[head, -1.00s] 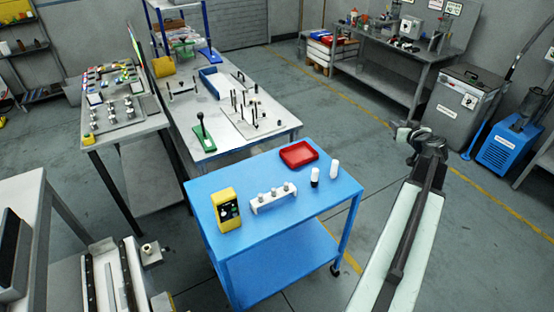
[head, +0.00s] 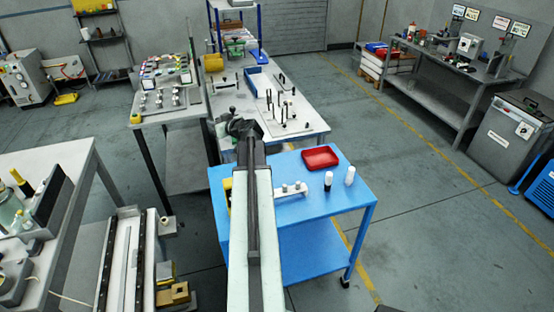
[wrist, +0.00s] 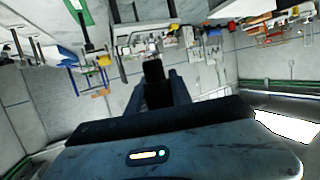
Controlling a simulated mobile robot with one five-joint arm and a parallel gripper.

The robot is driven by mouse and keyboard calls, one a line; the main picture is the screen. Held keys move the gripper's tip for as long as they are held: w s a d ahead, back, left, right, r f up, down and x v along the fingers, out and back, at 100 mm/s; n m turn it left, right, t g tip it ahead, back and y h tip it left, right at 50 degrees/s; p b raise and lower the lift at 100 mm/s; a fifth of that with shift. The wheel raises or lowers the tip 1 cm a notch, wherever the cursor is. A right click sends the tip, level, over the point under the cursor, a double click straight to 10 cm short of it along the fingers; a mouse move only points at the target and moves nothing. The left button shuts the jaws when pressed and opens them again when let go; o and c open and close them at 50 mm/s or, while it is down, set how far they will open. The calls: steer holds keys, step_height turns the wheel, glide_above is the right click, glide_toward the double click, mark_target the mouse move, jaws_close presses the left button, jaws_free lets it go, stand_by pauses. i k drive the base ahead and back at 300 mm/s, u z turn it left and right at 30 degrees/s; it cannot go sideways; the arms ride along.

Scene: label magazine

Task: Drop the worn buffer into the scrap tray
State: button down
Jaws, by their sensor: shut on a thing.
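My gripper (head: 240,126) is raised above the left end of the blue cart, as seen in the head view. In the wrist view the gripper (wrist: 158,88) is shut on a small dark piece (wrist: 153,70), taken to be the worn buffer; its details are too dark to tell. The red scrap tray (head: 321,158) lies on the back part of the cart top, right of my gripper and apart from it. No object shows in the tray.
My arm partly hides a yellow box (head: 227,194). A white worktable (head: 310,125) stands behind.

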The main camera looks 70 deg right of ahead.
mark_target(323, 160)
steer(key=u, duration=0.9)
steer(key=k, duration=2.55)
steer(key=z, duration=0.8)
steer(key=i, duration=1)
